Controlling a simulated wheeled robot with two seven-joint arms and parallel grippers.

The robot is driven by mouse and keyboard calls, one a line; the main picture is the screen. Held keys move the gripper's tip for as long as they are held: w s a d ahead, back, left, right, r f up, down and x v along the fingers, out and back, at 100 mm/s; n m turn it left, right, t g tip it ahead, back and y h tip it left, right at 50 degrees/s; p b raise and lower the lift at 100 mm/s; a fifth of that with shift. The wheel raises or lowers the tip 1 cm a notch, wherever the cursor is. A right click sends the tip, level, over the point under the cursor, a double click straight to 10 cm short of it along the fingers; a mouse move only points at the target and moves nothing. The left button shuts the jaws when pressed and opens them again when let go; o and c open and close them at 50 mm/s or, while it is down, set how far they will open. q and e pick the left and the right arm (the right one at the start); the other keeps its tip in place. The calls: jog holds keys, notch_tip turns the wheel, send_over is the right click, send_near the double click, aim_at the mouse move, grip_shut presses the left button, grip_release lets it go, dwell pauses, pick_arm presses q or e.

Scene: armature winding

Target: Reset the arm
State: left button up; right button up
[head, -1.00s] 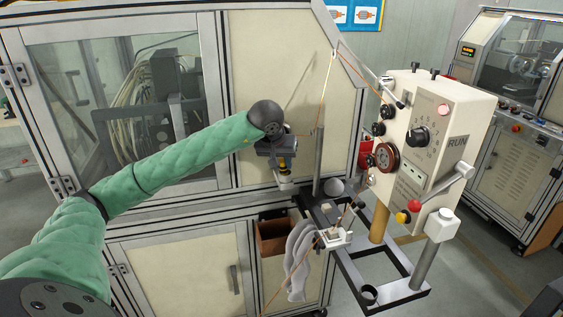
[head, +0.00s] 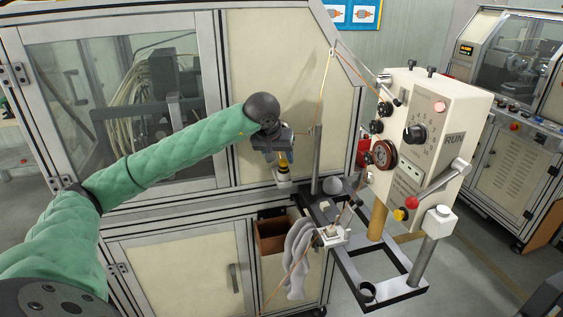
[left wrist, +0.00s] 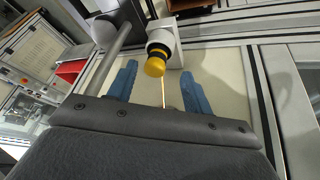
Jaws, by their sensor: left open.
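My left arm comes in from the left in a green sleeve. Its gripper (head: 278,158) points down in front of the beige cabinet, just left of the grey vertical post (head: 316,160). In the left wrist view the two blue fingers (left wrist: 158,88) stand apart with nothing held between them. A yellow and black knob or button on a white block (head: 283,171) lies just beyond the fingertips. It also shows in the left wrist view as a yellow cap (left wrist: 155,66), ahead of the gap between the fingers. I cannot tell whether a finger touches it. My right gripper does not show.
A white control box (head: 425,140) marked RUN, with dials, a lever, and red and yellow knobs, stands right of the post. A copper-coloured wire runs down past the post. A brown bin (head: 270,236) and a grey cloth (head: 298,255) hang below. Another machine (head: 515,130) stands far right.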

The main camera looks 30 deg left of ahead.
pick_arm(q)
jog(key=shift+p+v, duration=0.3)
jog(key=shift+v, duration=2.6)
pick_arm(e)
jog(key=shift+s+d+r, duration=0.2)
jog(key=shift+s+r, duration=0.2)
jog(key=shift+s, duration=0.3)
